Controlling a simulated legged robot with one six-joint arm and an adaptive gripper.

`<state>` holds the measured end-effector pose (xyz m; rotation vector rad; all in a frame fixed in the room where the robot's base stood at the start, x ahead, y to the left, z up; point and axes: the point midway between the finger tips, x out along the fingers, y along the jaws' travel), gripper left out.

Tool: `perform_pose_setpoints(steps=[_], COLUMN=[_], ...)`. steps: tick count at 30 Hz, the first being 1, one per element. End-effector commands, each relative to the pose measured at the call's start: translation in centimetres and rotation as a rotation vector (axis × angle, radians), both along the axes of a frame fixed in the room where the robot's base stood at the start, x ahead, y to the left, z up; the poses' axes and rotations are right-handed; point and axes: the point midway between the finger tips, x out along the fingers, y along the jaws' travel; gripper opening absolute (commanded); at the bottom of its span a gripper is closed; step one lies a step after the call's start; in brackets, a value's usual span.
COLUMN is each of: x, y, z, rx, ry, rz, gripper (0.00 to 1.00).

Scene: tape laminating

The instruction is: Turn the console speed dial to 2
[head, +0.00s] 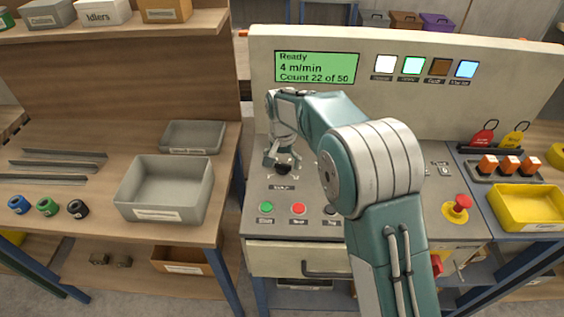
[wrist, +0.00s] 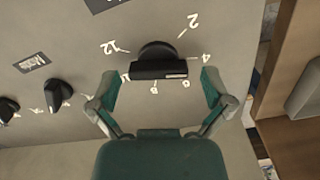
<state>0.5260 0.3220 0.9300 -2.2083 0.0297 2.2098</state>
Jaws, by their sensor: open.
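The speed dial (wrist: 158,68) is a black round knob with a bar-shaped grip, set on the grey console panel (wrist: 90,40). White numbers ring it. The 2 (wrist: 194,21) is at its upper right, the 4 (wrist: 206,57) at its right. A pale mark on the bar's right end lies near the 4. My gripper (wrist: 158,88) is open, with one green-padded finger on each side of the dial, apart from it. In the head view my gripper (head: 281,158) is over the dial (head: 283,171). The console screen (head: 315,67) reads "Ready", "4 m/min", "Count 22 of 50".
Two more black knobs (wrist: 57,95) are left of the dial in the wrist view. Green (head: 266,207) and red (head: 298,209) buttons sit in front of it. A red emergency stop (head: 462,202) is at the right. A wooden bench (head: 90,220) stands at the left.

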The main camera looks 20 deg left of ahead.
Motion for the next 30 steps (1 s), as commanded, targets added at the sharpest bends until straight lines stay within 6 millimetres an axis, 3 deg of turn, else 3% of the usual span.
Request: perform_pose_setpoints(steps=[5,8,10,11,22,30], x=[0.01,0.01,0.01,0.0,-0.01,-0.04], y=[-0.02,0.0,0.0,0.01,0.11,0.15], z=[-0.02,-0.02,-0.02,-0.03,-0.18,-0.28], rx=[0.0,0.0,0.0,0.0,-0.001,-0.002], ry=[0.0,0.0,0.0,0.0,0.002,0.003], rz=[0.0,0.0,0.0,0.0,0.026,0.169], gripper=[1.0,0.64,0.33,0.26,0.27,0.27])
